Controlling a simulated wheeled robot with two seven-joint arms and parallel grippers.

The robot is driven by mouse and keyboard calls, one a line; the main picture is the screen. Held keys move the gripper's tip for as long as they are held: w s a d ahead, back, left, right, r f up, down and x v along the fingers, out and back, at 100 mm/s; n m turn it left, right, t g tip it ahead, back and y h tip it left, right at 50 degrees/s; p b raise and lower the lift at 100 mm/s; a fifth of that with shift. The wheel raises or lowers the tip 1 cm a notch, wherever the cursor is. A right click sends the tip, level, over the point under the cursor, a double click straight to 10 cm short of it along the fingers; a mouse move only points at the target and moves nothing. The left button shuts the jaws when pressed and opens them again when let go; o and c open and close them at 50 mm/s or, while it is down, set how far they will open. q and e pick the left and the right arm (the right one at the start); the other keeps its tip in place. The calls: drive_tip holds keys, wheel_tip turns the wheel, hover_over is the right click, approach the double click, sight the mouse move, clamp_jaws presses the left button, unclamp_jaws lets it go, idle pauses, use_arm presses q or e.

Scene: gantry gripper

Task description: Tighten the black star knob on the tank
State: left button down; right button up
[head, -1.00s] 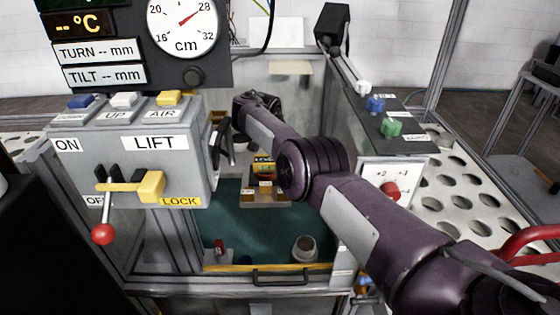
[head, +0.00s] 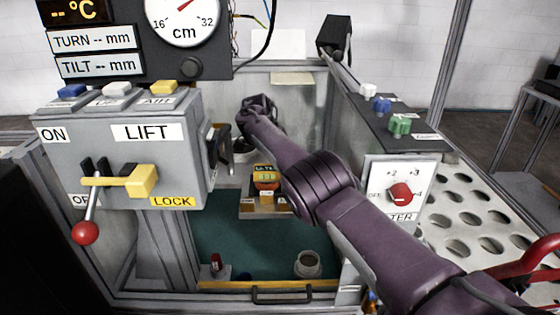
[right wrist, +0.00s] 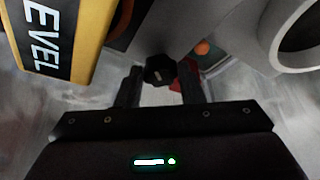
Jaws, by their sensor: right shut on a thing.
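The black star knob (right wrist: 159,69) shows in the right wrist view, between the two fingers of my right gripper (right wrist: 159,84). The fingers are shut on it, one on each side. Behind the knob is a grey surface (right wrist: 185,25); I cannot tell for sure whether it is the tank. In the head view my purple right arm reaches from the lower right to my right gripper (head: 257,107) at the back, just right of the lift box. The knob is hidden there. My left gripper is not in view.
The grey LIFT box (head: 130,150) with a red-ball lever (head: 86,232) stands at left. A panel with a red dial (head: 400,193) is at right, beside a perforated white shelf (head: 480,225). A yellow LEVEL part (right wrist: 55,35) is close at left in the wrist view.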

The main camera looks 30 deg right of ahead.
drive_tip(key=shift+f, duration=0.1)
drive_tip(key=o, duration=1)
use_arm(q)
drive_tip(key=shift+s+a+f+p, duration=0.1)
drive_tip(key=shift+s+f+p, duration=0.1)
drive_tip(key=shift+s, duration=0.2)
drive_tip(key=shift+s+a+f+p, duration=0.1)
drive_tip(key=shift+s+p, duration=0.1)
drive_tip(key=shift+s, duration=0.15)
use_arm(e)
drive_tip(key=shift+v, duration=3.95)
